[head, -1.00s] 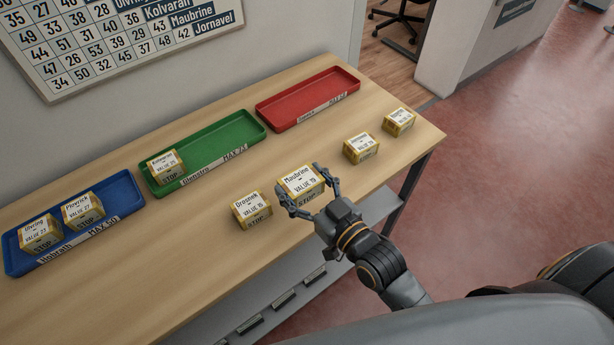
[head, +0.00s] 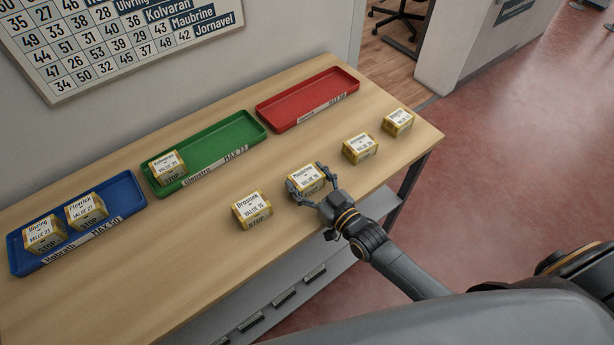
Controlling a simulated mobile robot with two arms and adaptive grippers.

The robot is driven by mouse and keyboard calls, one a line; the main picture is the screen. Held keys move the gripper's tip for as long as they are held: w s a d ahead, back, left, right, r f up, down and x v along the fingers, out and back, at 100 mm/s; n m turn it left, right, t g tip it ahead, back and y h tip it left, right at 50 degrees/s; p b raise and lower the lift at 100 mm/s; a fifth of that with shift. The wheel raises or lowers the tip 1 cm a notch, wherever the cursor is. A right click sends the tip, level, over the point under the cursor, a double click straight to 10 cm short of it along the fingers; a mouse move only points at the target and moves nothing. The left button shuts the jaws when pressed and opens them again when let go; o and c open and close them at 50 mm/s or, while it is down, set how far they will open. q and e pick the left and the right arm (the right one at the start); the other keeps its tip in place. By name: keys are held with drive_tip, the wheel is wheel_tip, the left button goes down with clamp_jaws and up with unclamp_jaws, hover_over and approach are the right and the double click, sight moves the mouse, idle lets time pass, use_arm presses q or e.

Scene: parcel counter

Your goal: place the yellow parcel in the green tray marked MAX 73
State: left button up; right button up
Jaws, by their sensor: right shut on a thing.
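The green tray (head: 226,131), its front label reading MAX 73 or similar, lies at the back middle of the counter. A yellow parcel labelled Kolvaran (head: 168,167) sits in its left end; the rest is empty. My right gripper (head: 306,181) is shut on a yellow parcel labelled Maubrine (head: 306,177), with a finger at either side. This parcel is in front of the tray, at or just above the counter; I cannot tell if it touches. Other yellow parcels stand on the counter: Drosnek (head: 252,210) to its left, and two (head: 360,148) (head: 397,122) to its right. My left gripper is not in view.
A blue tray (head: 110,190) at the left holds two yellow parcels (head: 45,235) (head: 87,210). A red tray (head: 310,95) at the back right is empty. The counter (head: 150,270) is bare at front left. A number board (head: 120,40) hangs behind.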

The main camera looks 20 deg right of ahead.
drive_tip(key=shift+f, duration=0.1)
drive_tip(key=o, duration=1.3)
drive_tip(key=shift+f, duration=0.1)
drive_tip(key=shift+s+f+b, duration=0.1)
drive_tip(key=shift+s+b, duration=0.05)
drive_tip(key=shift+b, duration=0.25)
drive_tip(key=shift+d+r+b+v, duration=0.15)
drive_tip(key=shift+b+v, duration=0.6)
drive_tip(key=shift+v, duration=2.65)
drive_tip(key=shift+d+r+b+v, duration=0.15)
drive_tip(key=shift+b+v, duration=0.6)
drive_tip(key=shift+v, duration=2.65)
drive_tip(key=shift+f, duration=0.1)
